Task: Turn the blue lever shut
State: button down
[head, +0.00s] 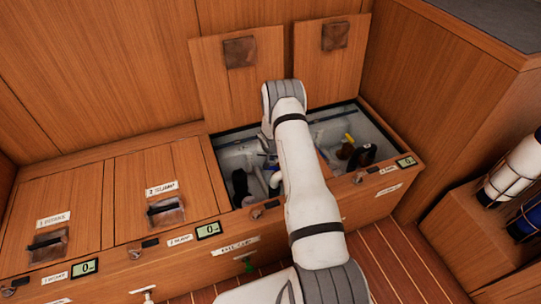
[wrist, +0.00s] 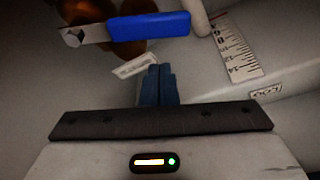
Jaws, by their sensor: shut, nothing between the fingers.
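The blue lever (wrist: 150,27) shows near the top of the wrist view. Its blue grip lies nearly level across the picture, with a bare metal end (wrist: 74,37) at the left. My gripper (wrist: 159,70) is shut and empty, its dark blue fingers together. Its fingertips show just below the blue grip, with a visible gap in the picture; the depth between them is hard to judge. In the head view my arm reaches into an open floor compartment (head: 225,143) and hides most of the gripper. The lever cannot be made out surely there.
Rounded orange-brown parts (wrist: 85,12) sit behind the lever. A white tag (wrist: 133,66) and a measuring scale (wrist: 232,45) are close by. A yellow handle (head: 349,138) stands at the compartment's right. Two raised lids (head: 238,85) lean behind; closed lids (head: 160,190) lie left.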

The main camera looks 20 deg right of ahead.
jog(key=shift+s+a+r+b, duration=0.1)
jog(key=shift+s+a+b, duration=0.25)
jog(key=shift+s+b, duration=0.35)
jog(key=shift+s+a+b, duration=0.35)
jog(key=shift+s+b, duration=0.25)
jog(key=shift+s, duration=0.05)
